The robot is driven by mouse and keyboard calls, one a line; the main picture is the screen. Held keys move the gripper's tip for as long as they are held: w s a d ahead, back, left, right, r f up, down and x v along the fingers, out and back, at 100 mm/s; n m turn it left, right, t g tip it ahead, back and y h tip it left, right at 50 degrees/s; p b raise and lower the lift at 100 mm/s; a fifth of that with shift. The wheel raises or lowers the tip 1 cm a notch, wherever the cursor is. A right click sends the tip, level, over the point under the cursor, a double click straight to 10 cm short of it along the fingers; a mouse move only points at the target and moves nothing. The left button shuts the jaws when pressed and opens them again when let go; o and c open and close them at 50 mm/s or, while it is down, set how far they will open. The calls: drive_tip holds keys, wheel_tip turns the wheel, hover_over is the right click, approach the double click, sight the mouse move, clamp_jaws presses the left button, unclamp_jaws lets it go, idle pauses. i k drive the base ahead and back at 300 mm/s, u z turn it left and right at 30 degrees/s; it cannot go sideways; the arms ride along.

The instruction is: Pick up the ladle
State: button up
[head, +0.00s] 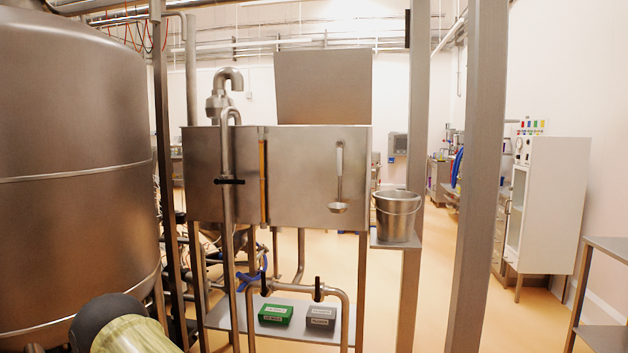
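The ladle (339,180) is steel, with a long thin handle and a small round bowl at its lower end. In the head view it hangs upright against the front face of the steel hopper box (300,190), right of the middle, with the bowl down. What holds its top end is too small to tell. Nothing covers it. My gripper is not in view.
A steel bucket (397,216) stands on a small shelf right of the ladle. Upright pipes (228,250) and a post (480,180) flank the hopper. A large tank (75,160) fills the left. A green box (275,314) and grey box (320,317) sit below.

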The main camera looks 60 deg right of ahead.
sight(336, 208)
drive_tip(key=z, duration=0.1)
drive_tip(key=i, duration=1.85)
drive_tip(key=z, duration=2.25)
